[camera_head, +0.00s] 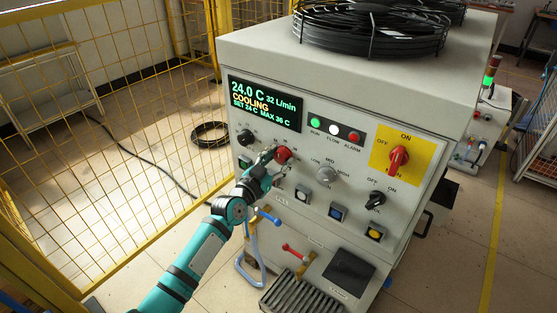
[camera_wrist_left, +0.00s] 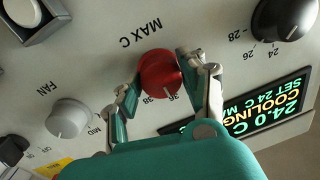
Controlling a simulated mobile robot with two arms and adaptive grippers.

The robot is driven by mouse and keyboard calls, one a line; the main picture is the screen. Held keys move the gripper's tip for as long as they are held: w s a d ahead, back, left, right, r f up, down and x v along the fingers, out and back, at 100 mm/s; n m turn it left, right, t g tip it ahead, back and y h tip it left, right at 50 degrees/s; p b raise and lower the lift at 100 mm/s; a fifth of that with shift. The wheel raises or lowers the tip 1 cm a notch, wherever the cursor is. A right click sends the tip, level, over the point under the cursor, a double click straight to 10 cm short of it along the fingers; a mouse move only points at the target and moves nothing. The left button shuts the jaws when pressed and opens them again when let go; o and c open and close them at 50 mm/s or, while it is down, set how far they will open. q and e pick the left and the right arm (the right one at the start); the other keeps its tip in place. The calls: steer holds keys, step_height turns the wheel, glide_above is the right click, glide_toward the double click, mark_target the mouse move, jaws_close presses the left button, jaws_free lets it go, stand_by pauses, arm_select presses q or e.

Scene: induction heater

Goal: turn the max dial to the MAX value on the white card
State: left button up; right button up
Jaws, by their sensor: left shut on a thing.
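The red max dial (camera_head: 284,155) sits on the front panel of the machine, below the display (camera_head: 264,106). The display reads 24.0 C, 32 L/min, COOLING, SET 24 C, MAX 36 C. My left gripper (camera_head: 270,162) is at the dial. In the left wrist view its fingers (camera_wrist_left: 163,78) are shut on the red dial (camera_wrist_left: 158,70), one on each side. The dial's pale mark is near 36, with 38 beside it. "MAX C" is printed by the dial. I cannot make out a white card in either view. My right gripper is not in view.
A black dial (camera_head: 245,137) is left of the red one, and a grey fan dial (camera_head: 326,174) is to its right. A red switch (camera_head: 398,160) sits on a yellow plate. Several buttons lie below. A yellow mesh fence (camera_head: 110,100) stands at left.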

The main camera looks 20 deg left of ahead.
arm_select(q)
steer(key=shift+c, duration=0.8)
steer(key=shift+n, duration=0.3)
steer(key=n+p, duration=0.1)
steer(key=n, duration=0.1)
steer(key=shift+r+n, duration=0.1)
steer(key=shift+n, duration=0.3)
steer(key=n+p, duration=0.1)
steer(key=n, duration=0.4)
steer(key=shift+g, duration=0.3)
steer(key=o, duration=1.2)
steer(key=shift+c, duration=0.2)
